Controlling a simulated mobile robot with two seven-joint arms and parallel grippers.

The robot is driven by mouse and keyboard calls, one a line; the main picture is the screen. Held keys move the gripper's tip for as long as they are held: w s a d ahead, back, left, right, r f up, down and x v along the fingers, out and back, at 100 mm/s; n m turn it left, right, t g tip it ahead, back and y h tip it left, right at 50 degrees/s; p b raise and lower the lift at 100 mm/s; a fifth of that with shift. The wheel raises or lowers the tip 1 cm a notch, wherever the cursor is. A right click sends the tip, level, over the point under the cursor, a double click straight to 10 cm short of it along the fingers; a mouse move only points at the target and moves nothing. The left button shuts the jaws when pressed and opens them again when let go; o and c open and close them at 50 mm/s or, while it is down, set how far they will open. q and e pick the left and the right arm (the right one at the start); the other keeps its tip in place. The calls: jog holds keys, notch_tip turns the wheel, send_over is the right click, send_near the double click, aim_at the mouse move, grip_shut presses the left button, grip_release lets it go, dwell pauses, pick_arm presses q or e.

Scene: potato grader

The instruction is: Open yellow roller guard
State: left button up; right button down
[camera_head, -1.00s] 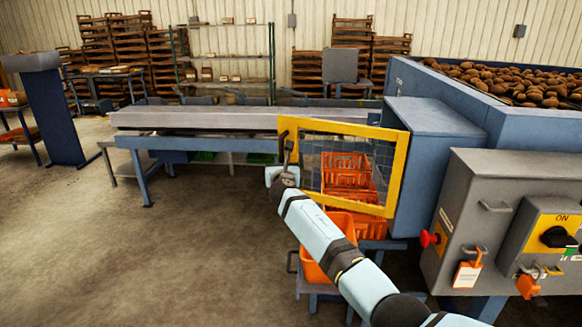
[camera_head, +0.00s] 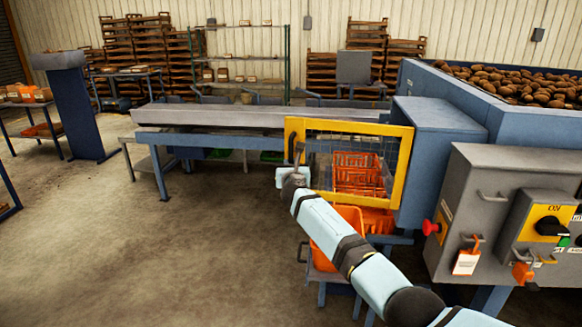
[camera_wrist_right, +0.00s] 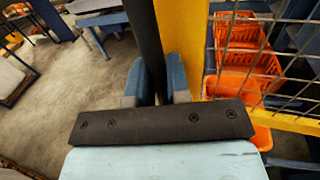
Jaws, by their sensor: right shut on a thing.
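The yellow roller guard (camera_head: 404,165) is a yellow frame with wire mesh, seen at the centre right in the head view. It stands upright, next to the blue housing. Its yellow edge also shows in the right wrist view (camera_wrist_right: 184,40). A dark upright handle (camera_head: 298,152) is on the guard's left side; in the right wrist view it is a black bar (camera_wrist_right: 147,35). My right gripper (camera_head: 291,171) is shut on this handle, with its blue-grey fingers (camera_wrist_right: 156,88) on both sides of the bar. My left gripper is not in view.
Orange crates (camera_head: 358,178) show behind and below the guard. A blue housing (camera_head: 440,140) and a grey control box (camera_head: 478,200) with a red knob stand to the right. A long conveyor table (camera_head: 230,118) runs left. The floor at left front is clear.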

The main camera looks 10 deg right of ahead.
jog(key=c, duration=1.1)
grip_release()
jog(key=shift+s, duration=0.1)
jog(key=s+a+p, duration=0.1)
jog(key=s, duration=1.2)
jog(key=shift+s+a, duration=0.15)
jog(key=shift+s, duration=0.2)
